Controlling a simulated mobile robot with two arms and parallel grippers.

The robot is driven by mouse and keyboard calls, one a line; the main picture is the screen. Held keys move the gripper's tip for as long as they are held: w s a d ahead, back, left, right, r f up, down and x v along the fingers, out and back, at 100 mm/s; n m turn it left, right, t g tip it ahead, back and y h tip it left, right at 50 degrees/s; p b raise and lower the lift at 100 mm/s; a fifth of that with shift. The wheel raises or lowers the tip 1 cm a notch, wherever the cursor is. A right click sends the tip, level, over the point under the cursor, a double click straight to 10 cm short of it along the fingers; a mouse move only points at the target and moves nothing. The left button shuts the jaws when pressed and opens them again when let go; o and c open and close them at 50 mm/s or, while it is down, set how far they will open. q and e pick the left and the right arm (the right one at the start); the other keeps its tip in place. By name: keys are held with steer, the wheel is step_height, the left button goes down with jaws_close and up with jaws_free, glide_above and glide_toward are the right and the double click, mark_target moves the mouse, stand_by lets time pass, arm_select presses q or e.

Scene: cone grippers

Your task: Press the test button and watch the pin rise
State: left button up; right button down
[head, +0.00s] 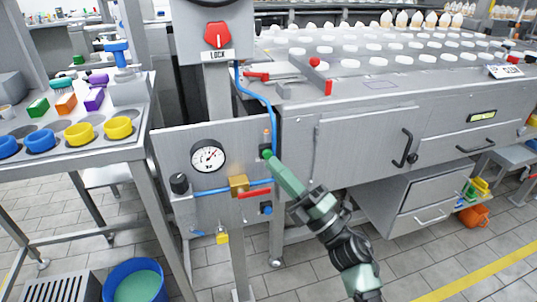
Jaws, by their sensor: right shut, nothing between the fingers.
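A grey upright panel (165,150) stands in the middle of the head view, with a round dial gauge (208,156) on it. Near its right edge is a small dark fitting with a green round spot, which looks like the test button (267,153). A small orange-brown upright piece, perhaps the pin (267,136), shows just above it. My right gripper (275,163) is green and shut, its tip at the green spot; whether it touches or presses cannot be told. The tip partly covers the fitting. My left gripper is not in view.
A blue pipe with a brass block (239,186) and red lever (255,194) runs just below. A black knob (179,184) is at left, a yellow padlock (222,238) below. A red LOCK switch (217,35) is above. A steel machine (360,130) stands right.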

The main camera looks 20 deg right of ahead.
steer(key=s, duration=0.5)
steer(key=shift+d+p, duration=0.1)
steer(key=shift+p, duration=0.3)
steer(key=shift+d, duration=0.1)
stand_by(0.4)
